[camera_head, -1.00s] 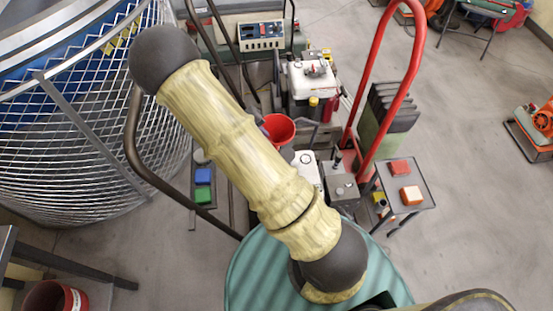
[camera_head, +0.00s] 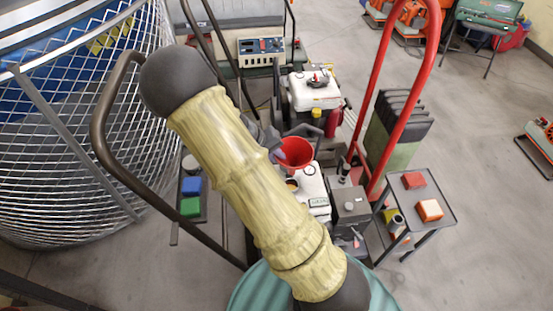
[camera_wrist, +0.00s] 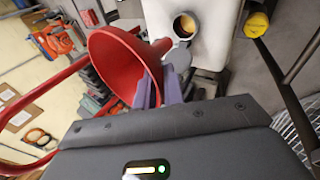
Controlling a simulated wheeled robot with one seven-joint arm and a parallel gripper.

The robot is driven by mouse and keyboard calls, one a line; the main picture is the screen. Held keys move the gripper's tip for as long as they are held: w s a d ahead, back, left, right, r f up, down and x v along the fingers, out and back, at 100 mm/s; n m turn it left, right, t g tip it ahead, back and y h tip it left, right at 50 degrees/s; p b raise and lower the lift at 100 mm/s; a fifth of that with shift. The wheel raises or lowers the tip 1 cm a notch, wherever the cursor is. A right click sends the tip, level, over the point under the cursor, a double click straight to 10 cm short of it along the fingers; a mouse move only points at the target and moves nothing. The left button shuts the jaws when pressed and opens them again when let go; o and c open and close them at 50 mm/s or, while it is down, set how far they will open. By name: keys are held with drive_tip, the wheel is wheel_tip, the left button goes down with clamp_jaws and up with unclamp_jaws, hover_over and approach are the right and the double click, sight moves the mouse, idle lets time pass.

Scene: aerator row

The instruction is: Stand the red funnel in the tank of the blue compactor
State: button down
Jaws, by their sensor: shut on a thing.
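The red funnel (camera_head: 296,152) is held by my gripper (camera_head: 276,153), mostly hidden behind my arm in the head view. In the wrist view the funnel (camera_wrist: 117,62) lies tilted, its wide mouth to the left and its spout at the upper right. My gripper (camera_wrist: 160,90) is shut on it. A white tank (camera_head: 312,190) with an open round filler hole is beside the funnel. In the wrist view the tank (camera_wrist: 205,48) shows the dark hole near the spout's tip; the spout appears outside the hole. I cannot make out a blue compactor body.
Another white tank (camera_head: 313,90) with a yellow cap stands behind. A red handle (camera_head: 413,100) rises to the right and a dark handle (camera_head: 150,210) to the left. A small side table (camera_head: 438,190) holds red and orange blocks. A mesh cage (camera_head: 80,150) fills the left.

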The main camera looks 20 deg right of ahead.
drive_tip(key=shift+f, duration=0.1)
drive_tip(key=shift+f+b, duration=2.4)
drive_tip(key=shift+f, duration=0.25)
drive_tip(key=shift+s, duration=0.2)
drive_tip(key=shift+w+f+b, duration=0.1)
drive_tip(key=shift+f+b, duration=1.65)
drive_tip(key=shift+f, duration=1.65)
drive_tip(key=c, duration=1.4)
unclamp_jaws()
drive_tip(key=shift+a, duration=0.1)
drive_tip(key=shift+r, duration=0.15)
wheel_tip(320, 180, up, 9)
drive_tip(key=p, duration=0.7)
drive_tip(key=shift+p, duration=0.35)
